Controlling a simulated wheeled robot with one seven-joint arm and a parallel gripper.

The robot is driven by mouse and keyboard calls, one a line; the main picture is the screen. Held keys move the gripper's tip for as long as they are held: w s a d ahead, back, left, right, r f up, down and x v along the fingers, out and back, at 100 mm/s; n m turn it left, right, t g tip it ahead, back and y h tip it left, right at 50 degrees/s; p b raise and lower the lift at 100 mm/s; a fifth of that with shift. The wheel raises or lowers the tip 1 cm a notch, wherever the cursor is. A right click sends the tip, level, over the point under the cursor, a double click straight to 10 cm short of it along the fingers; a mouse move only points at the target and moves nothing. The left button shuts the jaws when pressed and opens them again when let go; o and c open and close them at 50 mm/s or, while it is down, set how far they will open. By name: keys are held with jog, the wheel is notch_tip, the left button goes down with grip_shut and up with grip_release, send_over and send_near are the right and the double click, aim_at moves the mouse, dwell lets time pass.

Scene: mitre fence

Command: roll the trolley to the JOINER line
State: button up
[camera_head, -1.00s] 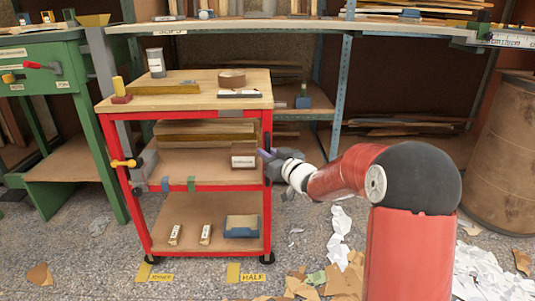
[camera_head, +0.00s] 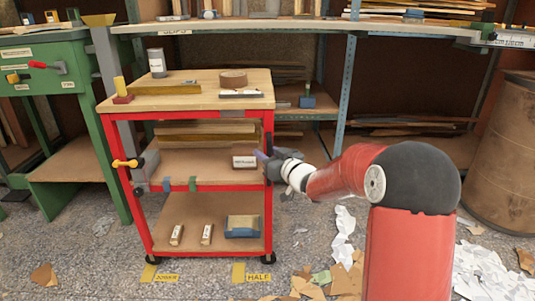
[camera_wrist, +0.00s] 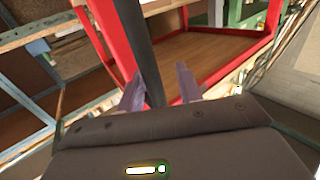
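The red trolley (camera_head: 268,215) has a wooden top and two lower shelves, and stands upright on its castors. A yellow floor mark labelled JOINER (camera_head: 166,278) lies just in front of its left front castor (camera_head: 153,260). A second yellow mark labelled HALF (camera_head: 258,277) lies in front and to the left of the right front castor (camera_head: 268,258). My gripper (camera_head: 266,156) is at the trolley's right side, at middle shelf height. In the wrist view, my gripper (camera_wrist: 158,92) has its fingers apart on either side of a dark upright bar (camera_wrist: 146,55), with a gap on the right.
A green bench (camera_head: 75,150) stands left, shelving (camera_head: 345,100) behind, and a brown drum (camera_head: 503,150) right. Paper and cardboard scraps (camera_head: 345,285) litter the floor at right. Floor left of the trolley is mostly clear.

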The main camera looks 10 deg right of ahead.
jog(key=v, duration=0.7)
jog(key=shift+s+d+p, duration=0.25)
jog(key=shift+s+p, duration=0.05)
jog(key=shift+s, duration=0.05)
jog(key=s+d+r+m+g+h+p, duration=0.25)
jog(key=s+r+h+p, duration=0.2)
jog(key=s, duration=0.25)
jog(key=s+d+r+m+g+h+p, duration=0.1)
jog(key=s+d+r+m+h+p, duration=0.15)
jog(key=s+r+h, duration=0.4)
jog(key=s+a+f+g+y+p, duration=0.1)
jog(key=s+g+p, duration=0.3)
jog(key=s, duration=1.8)
jog(key=g+y, duration=0.1)
jog(key=g, duration=0.1)
jog(key=shift+a+f+m+g, duration=0.25)
jog(key=shift+a+m+g, duration=0.1)
jog(key=shift+a+m, duration=0.05)
